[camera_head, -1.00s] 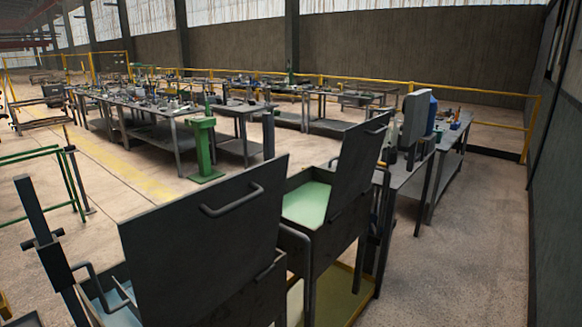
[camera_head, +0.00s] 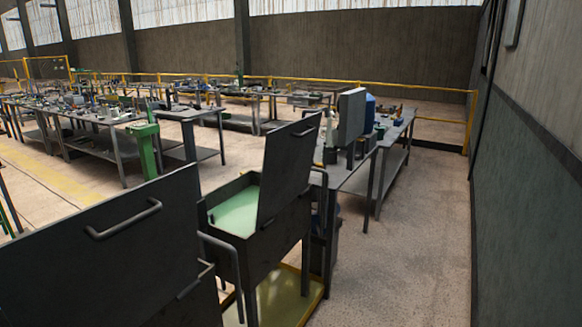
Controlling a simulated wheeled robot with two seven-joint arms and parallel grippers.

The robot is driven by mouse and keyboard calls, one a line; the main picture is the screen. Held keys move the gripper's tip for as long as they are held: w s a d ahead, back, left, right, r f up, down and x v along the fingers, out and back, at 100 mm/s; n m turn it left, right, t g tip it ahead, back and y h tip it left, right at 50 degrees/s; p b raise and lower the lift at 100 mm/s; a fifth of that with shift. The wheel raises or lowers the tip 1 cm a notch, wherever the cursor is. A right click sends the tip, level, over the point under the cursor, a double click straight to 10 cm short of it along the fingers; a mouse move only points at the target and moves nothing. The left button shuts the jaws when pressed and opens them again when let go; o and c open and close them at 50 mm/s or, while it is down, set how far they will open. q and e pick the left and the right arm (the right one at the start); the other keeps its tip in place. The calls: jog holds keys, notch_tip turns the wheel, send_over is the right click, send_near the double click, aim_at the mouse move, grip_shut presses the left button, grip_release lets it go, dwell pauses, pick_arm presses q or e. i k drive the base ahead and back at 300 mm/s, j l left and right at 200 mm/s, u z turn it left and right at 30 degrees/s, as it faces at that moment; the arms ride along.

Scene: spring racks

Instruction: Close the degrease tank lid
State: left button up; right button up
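Two dark metal tanks stand in front of me, and both have raised lids. The nearer lid (camera_head: 95,265) fills the lower left and carries a bar handle (camera_head: 123,220); the inside of its tank is out of view. The farther tank (camera_head: 262,245) stands in the middle, with pale green liquid (camera_head: 237,211) inside. Its lid (camera_head: 289,170) stands up, tilted, at the right side of the tank, with a small handle near the top. I cannot tell from a label which one is the degrease tank. Neither of my grippers is in view.
A workbench (camera_head: 355,172) with a grey panel (camera_head: 350,125) and a blue container (camera_head: 369,112) stands behind the farther tank. A green pedestal (camera_head: 147,151) and several cluttered tables are at left. Concrete floor (camera_head: 410,260) is clear at right, up to the wall (camera_head: 530,190).

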aim_at(289, 150)
jog(key=k+j+u, duration=0.2)
jog(key=j+u, duration=0.2)
jog(key=j, duration=0.2)
jog(key=i+l+u, duration=0.2)
jog(key=l+u, duration=0.15)
jog(key=i+l+u, duration=0.1)
jog(key=l+u, duration=0.2)
jog(key=i+l+u, duration=0.1)
jog(key=l+u, duration=0.55)
jog(key=l, duration=0.2)
